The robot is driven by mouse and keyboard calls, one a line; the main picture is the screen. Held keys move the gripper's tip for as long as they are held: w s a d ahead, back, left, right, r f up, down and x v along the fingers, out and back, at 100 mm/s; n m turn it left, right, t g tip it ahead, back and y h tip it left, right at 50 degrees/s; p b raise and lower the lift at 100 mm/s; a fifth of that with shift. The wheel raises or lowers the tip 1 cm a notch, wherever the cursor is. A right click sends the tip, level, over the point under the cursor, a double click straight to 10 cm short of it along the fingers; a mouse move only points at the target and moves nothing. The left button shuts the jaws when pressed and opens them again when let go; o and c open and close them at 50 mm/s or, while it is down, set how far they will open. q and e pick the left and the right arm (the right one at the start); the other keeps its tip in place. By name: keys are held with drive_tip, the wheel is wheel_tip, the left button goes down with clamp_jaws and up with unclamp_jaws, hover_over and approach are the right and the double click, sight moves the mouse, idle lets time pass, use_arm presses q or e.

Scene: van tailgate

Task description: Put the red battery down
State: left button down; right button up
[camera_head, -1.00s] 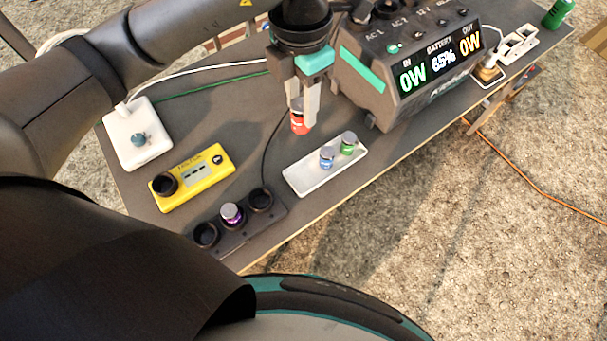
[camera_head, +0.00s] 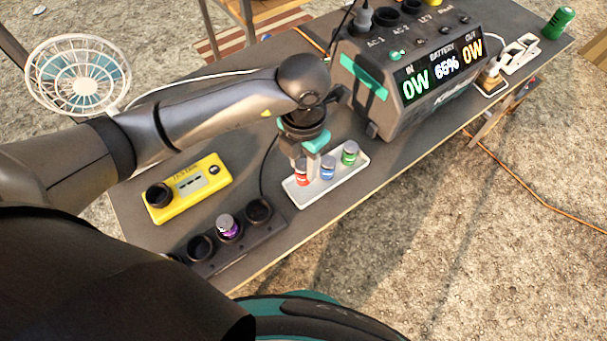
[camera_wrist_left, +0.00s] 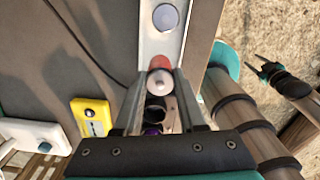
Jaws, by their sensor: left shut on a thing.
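My left gripper (camera_head: 308,168) is shut on the red battery (camera_head: 302,177). It holds the battery upright at the left end of the white tray (camera_head: 332,188); I cannot tell whether its base touches the tray. In the left wrist view the red battery (camera_wrist_left: 160,80) shows its pale metal top between the fingers, with the tray (camera_wrist_left: 146,38) beyond. A blue battery (camera_head: 327,170) stands in the tray beside it, and a green battery (camera_head: 349,154) stands at the right end.
A black holder (camera_head: 240,241) with a purple battery (camera_head: 228,228) and a yellow device (camera_head: 190,188) lie left of the tray. A grey power station (camera_head: 405,75) stands behind right. A white fan (camera_head: 78,75) is at the back left. The table edge runs just in front of the tray.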

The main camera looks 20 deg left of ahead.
sight(303, 174)
use_arm(q)
drive_tip(key=shift+f+b, duration=0.45)
drive_tip(key=shift+f, duration=1.75)
drive_tip(key=shift+f, duration=0.2)
drive_tip(key=shift+c, duration=2.4)
unclamp_jaws()
drive_tip(key=shift+r, duration=0.15)
drive_tip(key=shift+r, duration=0.35)
wheel_tip(303, 174, up, 12)
drive_tip(key=shift+f+p, duration=0.25)
drive_tip(key=shift+p, duration=1)
